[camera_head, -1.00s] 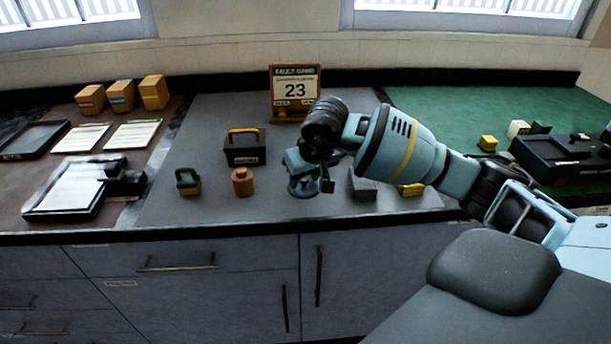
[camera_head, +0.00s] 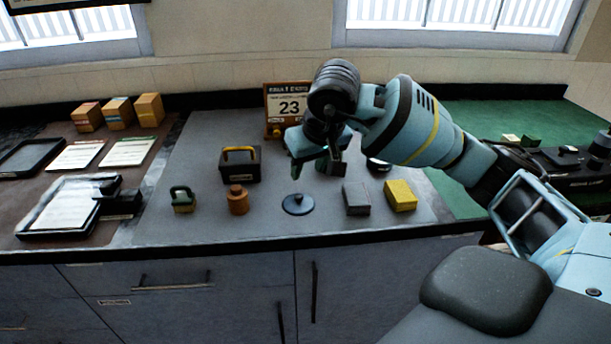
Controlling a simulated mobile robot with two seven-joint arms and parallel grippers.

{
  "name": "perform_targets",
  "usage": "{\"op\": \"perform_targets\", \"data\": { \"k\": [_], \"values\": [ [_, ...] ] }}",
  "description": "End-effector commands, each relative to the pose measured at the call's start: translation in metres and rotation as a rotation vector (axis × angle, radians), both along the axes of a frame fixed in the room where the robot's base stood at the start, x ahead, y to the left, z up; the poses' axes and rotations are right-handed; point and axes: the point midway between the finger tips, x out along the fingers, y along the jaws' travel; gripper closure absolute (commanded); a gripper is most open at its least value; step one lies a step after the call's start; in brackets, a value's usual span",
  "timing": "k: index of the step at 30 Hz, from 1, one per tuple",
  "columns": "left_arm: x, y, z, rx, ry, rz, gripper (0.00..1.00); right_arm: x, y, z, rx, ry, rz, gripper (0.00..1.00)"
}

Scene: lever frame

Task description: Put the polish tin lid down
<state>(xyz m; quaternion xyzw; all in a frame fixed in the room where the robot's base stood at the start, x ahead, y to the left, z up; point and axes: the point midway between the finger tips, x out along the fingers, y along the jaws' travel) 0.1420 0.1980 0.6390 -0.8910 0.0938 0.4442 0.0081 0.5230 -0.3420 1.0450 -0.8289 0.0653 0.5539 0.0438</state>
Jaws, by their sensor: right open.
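The polish tin lid, a dark blue-black disc with a small knob (camera_head: 298,204), lies flat on the grey mat near the front of the counter. My right gripper (camera_head: 318,165) is open and empty, above and apart from the lid, a little to its right in the picture. A dark round thing with a pale edge (camera_head: 378,165), possibly the tin, is partly hidden behind my right arm. My left gripper is out of view.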

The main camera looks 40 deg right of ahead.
Motion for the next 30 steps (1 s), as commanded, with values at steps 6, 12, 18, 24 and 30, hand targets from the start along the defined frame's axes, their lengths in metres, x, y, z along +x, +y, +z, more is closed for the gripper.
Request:
{"op": "perform_targets", "data": {
  "k": [6, 12, 18, 24, 30],
  "values": [
    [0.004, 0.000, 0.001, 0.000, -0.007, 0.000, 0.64, -0.004, 0.000, 0.009, -0.001, 0.000, -0.001, 0.60],
    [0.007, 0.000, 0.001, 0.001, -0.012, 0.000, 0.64, -0.004, 0.000, 0.009, 0.000, 0.001, -0.001, 0.60],
    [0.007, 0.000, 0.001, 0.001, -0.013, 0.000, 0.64, -0.005, 0.007, 0.002, 0.028, 0.011, 0.001, 0.60],
    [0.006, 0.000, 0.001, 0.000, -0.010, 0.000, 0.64, -0.026, 0.084, -0.057, 0.370, 0.152, -0.034, 0.60],
    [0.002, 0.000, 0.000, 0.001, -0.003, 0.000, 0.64, -0.080, 0.195, -0.101, 0.948, 0.501, -0.266, 0.60]
  ]
}}
